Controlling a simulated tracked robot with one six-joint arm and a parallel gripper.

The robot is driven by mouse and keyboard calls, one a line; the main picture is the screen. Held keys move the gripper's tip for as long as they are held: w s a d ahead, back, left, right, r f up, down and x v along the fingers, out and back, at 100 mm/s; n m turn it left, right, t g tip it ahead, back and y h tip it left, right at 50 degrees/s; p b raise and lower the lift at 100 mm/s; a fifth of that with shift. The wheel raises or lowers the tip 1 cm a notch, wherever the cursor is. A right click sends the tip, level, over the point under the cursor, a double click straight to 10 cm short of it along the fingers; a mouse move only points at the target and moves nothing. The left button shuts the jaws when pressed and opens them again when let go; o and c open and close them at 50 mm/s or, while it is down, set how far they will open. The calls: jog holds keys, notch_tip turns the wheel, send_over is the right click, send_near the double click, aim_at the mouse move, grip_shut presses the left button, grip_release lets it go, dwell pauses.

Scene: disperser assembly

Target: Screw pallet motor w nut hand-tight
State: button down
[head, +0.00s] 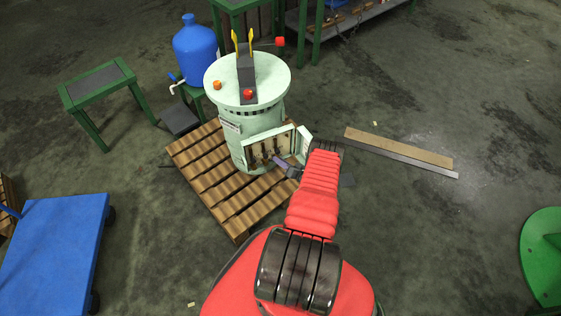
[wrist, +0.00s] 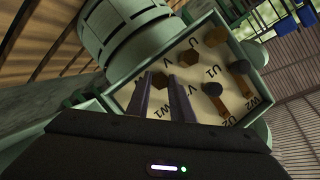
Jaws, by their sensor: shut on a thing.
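The pale green motor (head: 246,100) stands upright on a wooden pallet (head: 213,176). Its open terminal box (head: 277,147) faces my arm. In the wrist view, the terminal box (wrist: 262,84) holds a cream board with black letters and several brown posts and nuts. My gripper (wrist: 163,82) reaches into the box, its two dark fingers closed around a brown hex nut (wrist: 161,84). The nut sits at the left of the board, near a partly hidden "W" label. The fingers hide its lower part, so I cannot tell how far it is threaded. In the head view, my gripper (head: 284,164) is at the box.
A blue jug (head: 195,45) on a green stand is behind the motor. A green stool (head: 97,86) and blue cart (head: 52,245) are at left. Planks (head: 400,150) lie on the floor at right. A green round object (head: 545,260) is at far right. Open floor surrounds the pallet's right side.

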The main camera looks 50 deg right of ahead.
jog(key=c, duration=2)
grip_release()
jog(key=shift+s+d, duration=0.15)
jog(key=shift+d, duration=0.15)
jog(key=o, duration=0.4)
jog(key=shift+a, duration=0.15)
jog(key=shift+o, duration=0.2)
jog(key=v, duration=0.7)
jog(key=shift+s, duration=0.15)
jog(key=shift+r, duration=0.15)
